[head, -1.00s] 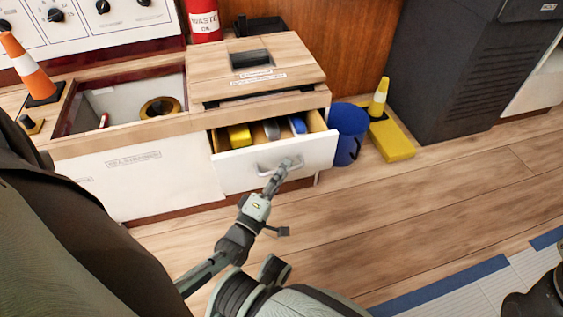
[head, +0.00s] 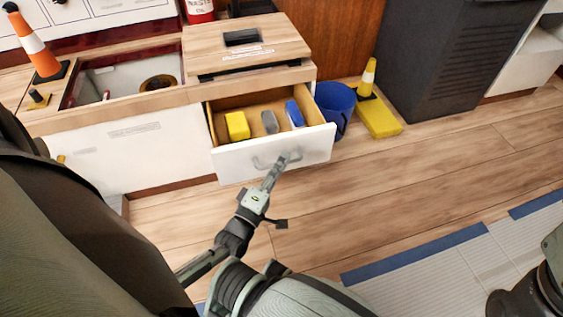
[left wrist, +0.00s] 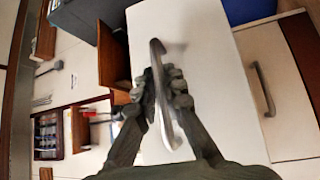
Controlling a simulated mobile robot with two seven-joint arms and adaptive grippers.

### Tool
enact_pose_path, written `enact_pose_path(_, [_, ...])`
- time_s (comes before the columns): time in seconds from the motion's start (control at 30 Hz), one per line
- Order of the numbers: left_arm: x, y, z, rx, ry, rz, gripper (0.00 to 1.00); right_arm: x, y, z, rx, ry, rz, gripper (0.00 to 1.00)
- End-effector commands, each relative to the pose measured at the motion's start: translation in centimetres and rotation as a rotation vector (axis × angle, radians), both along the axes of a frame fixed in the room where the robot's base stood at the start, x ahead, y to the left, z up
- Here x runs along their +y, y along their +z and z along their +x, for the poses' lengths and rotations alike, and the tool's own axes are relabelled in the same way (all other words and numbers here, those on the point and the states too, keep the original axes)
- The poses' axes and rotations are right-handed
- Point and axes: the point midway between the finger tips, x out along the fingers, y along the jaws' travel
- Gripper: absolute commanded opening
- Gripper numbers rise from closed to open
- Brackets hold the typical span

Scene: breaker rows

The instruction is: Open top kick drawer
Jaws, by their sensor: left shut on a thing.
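The top kick drawer (head: 232,161) is a white-fronted wooden drawer in the low cabinet, pulled well out in the head view. Inside lie a yellow block (head: 237,126), a grey item (head: 270,122) and a blue item (head: 294,113). Its curved metal handle (head: 262,164) is on the front face. My left gripper (head: 287,158) is at the handle, and in the left wrist view its fingers (left wrist: 163,88) are shut around the handle bar (left wrist: 160,120). My right gripper is out of view.
A blue bin (head: 336,104) stands just right of the drawer, with a yellow block-based cone (head: 380,118) beside it. An orange cone (head: 33,47) stands on the counter at left. Wooden floor (head: 420,180) in front of the drawer is clear.

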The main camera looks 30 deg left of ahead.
Motion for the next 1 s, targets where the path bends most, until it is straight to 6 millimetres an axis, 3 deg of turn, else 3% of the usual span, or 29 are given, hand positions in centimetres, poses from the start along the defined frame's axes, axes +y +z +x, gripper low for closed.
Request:
enact_pose_path(0.2, [0.1,0.0,0.0,0.001,0.001,0.0,0.0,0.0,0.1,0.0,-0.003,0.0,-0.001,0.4])
enact_pose_path(0.23, [0.1,0.0,0.0,0.001,0.001,0.0,0.13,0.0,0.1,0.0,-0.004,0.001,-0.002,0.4])
enact_pose_path(0.4, [0.1,0.0,0.0,0.001,0.001,0.0,0.31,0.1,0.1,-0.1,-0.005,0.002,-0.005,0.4])
enact_pose_path(0.73, [0.0,-0.1,-0.5,0.002,0.0,0.0,0.31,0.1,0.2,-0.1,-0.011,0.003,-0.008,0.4])
enact_pose_path(1.0, [-0.3,-0.8,-4.7,0.004,-0.001,-0.001,0.31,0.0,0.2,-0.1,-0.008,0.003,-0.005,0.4])
